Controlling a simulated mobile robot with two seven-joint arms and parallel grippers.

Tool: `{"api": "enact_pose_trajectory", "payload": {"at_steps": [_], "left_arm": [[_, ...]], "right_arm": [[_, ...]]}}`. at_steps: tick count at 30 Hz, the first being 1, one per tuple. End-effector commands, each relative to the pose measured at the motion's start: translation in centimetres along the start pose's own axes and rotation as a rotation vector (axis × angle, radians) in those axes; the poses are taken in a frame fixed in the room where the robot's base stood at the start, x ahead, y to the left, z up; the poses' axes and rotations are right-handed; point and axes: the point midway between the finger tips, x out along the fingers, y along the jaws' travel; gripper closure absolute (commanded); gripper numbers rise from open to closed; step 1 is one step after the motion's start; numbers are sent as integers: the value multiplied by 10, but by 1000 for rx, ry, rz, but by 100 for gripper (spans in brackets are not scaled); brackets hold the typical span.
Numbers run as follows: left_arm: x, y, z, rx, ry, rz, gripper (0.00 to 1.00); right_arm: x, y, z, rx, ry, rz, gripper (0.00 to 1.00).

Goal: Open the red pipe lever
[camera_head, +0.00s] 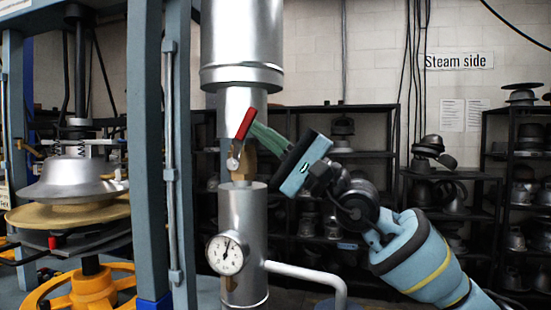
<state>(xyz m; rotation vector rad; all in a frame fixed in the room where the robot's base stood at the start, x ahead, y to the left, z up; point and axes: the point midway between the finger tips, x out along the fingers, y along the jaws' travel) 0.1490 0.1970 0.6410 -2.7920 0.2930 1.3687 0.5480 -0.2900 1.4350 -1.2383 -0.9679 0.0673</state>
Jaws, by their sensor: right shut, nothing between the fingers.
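The red pipe lever (245,124) sits on a valve at the front of the vertical metal pipe (241,35). It is tilted, with its red upper end leaning to the right and its lower end at a small silver pivot (234,160). My right gripper (258,128) comes in from the right. Its greenish fingers are shut with nothing between them. The fingertips are at the right side of the red handle, touching or very close to it; I cannot tell which. My left gripper is not in view.
A pressure gauge (226,255) is on the lower pipe, and a thin side pipe (305,272) runs right below my arm. A blue-grey press post (146,150) stands close left. The hat press (75,182) is further left. Black shelves (386,110) with metal hat forms stand behind.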

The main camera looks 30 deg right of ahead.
Motion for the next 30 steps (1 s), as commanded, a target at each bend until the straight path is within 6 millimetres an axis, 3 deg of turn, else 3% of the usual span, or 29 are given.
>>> {"api": "enact_pose_trajectory", "payload": {"at_steps": [9, 30], "left_arm": [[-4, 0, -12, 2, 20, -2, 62], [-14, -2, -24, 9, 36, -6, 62]], "right_arm": [[15, -7, 1, -1, -2, 290, 100], [38, -9, 0, 0, 0, 281, 100]]}}
